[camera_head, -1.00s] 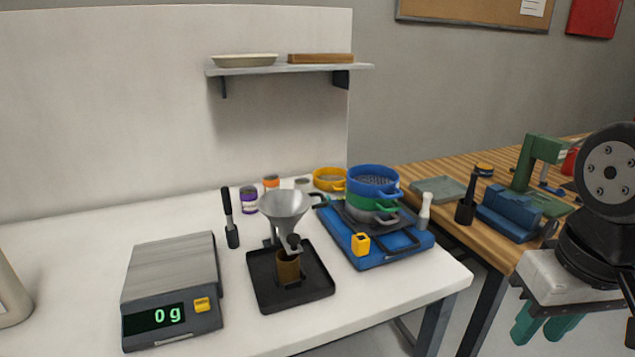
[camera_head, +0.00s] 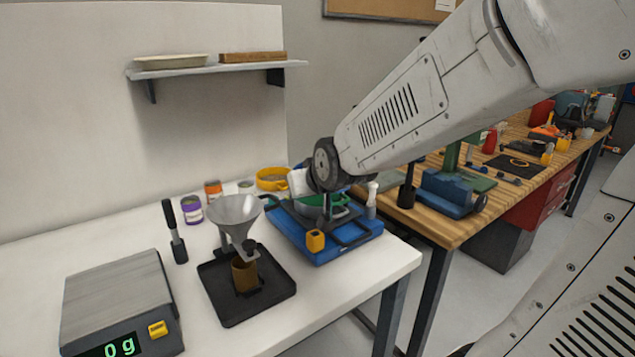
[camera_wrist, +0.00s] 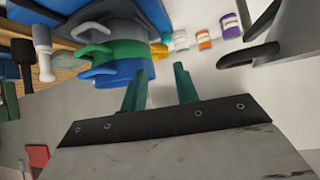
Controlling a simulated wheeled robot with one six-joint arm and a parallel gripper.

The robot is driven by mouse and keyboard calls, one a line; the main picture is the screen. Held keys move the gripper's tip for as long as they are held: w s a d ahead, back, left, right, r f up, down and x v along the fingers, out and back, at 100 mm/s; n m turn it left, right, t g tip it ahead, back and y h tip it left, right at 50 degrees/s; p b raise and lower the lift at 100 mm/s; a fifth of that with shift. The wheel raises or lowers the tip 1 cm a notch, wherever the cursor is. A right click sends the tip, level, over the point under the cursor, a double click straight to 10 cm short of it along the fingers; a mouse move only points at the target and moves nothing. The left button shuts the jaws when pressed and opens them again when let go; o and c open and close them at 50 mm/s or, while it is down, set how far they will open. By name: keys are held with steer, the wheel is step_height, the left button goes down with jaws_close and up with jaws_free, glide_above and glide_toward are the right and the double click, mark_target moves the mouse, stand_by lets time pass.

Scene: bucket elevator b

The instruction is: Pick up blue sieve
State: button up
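The blue sieve (camera_wrist: 122,72) shows in the wrist view as the end of a stack, beyond the green sieve (camera_wrist: 112,50) and a grey one. Its blue handle sticks out to the left. My gripper (camera_wrist: 160,84) has two teal fingers spread apart with nothing between them. The left finger overlaps the blue sieve's edge in the picture; I cannot tell whether they touch. In the head view my wrist hides the blue sieve and the fingers, and part of the green sieve (camera_head: 325,200) shows on the blue shaker base (camera_head: 325,246).
A yellow sieve (camera_head: 272,178) lies behind the stack. A metal funnel (camera_head: 235,212) on a black tray (camera_head: 245,305) stands to its left, with a scale (camera_head: 118,300) farther left. A white-handled tool (camera_head: 372,200) stands at the right. Small jars (camera_head: 191,210) sit behind the funnel.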

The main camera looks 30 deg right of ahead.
steer(key=shift+w+d+f+m+t+h, duration=0.15)
steer(key=shift+w+d+f+t+h, duration=0.45)
steer(key=shift+w, duration=1.55)
steer(key=shift+w+d+f+m+t+y, duration=0.15)
steer(key=shift+w+d+t, duration=0.2)
steer(key=shift+w+d, duration=1.25)
steer(key=shift+w+d+f+m+t+h, duration=0.1)
steer(key=shift+w+d+f+t+h, duration=0.25)
steer(key=shift+w, duration=2.35)
steer(key=shift+a, duration=0.1)
jaws_close()
